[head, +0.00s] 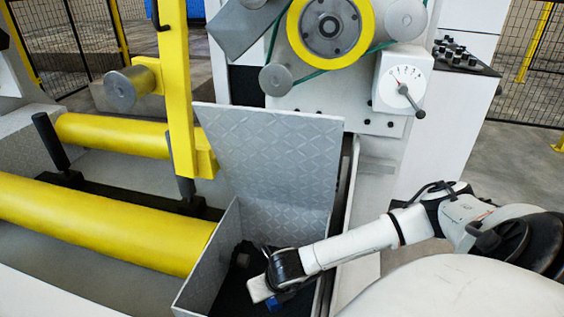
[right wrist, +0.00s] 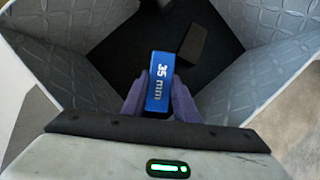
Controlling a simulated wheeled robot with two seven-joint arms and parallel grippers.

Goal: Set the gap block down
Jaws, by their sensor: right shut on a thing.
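The gap block (right wrist: 160,82) is blue and marked "35 mm". My right gripper (right wrist: 160,98) is shut on it, one finger on each side, in the right wrist view. The block is held inside an open metal bin with a dark floor (right wrist: 130,45). In the head view, my right gripper (head: 270,292) reaches down into the bin (head: 205,265), and a small part of the blue block (head: 277,304) shows beneath it. I cannot tell whether the block touches the floor. My left gripper is in neither view.
A dark block (right wrist: 193,43) lies on the bin floor beyond the held block. The bin's raised lid (head: 265,150) stands behind it. Yellow rollers (head: 110,220) lie to the left. A machine with a dial (head: 402,85) stands behind.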

